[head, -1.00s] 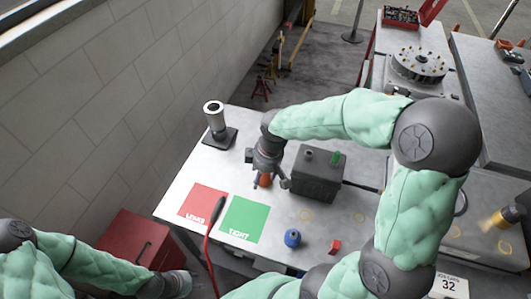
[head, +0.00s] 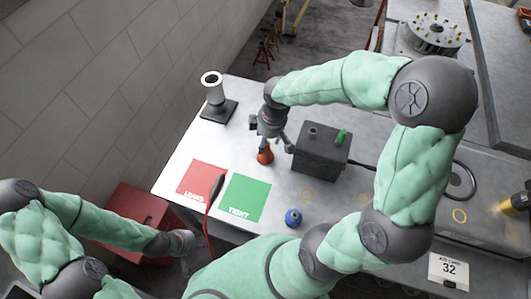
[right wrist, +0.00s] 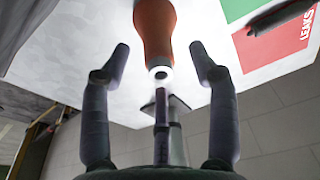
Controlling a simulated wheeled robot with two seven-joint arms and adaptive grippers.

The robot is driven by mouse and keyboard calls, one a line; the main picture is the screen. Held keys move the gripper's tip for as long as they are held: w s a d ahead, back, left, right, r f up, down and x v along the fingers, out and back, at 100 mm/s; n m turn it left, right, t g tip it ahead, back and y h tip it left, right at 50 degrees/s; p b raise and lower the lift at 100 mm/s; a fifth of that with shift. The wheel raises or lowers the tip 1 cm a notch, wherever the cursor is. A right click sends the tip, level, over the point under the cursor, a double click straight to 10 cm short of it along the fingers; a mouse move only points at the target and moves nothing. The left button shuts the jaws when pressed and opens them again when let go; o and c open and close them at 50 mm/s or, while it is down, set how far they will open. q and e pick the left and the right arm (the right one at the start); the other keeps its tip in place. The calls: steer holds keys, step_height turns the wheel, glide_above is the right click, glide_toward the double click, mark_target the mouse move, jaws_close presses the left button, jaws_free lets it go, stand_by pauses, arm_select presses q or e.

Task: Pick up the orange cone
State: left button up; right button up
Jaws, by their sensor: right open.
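That end lies between the spread fingertips of my right gripper (right wrist: 159,52), with a gap on each side. The right gripper is open and empty. My left gripper (head: 182,243) is low at the left, by the red box; its fingers are too small to read.
A dark grey box (head: 321,153) with a green knob stands close right of the cone. A silver cylinder on a dark base (head: 213,95) stands behind left. The red card (head: 207,178), green card (head: 243,198) and blue piece (head: 293,217) lie nearer. A red box (head: 140,238) is below left.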

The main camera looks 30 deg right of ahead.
mark_target(265, 151)
steer(key=f, duration=0.2)
steer(key=f+b, duration=0.1)
steer(key=f, duration=0.1)
steer(key=shift+w+a, duration=0.2)
steer(key=shift+w, duration=0.05)
steer(key=shift+s, duration=0.1)
steer(key=c, duration=1.2)
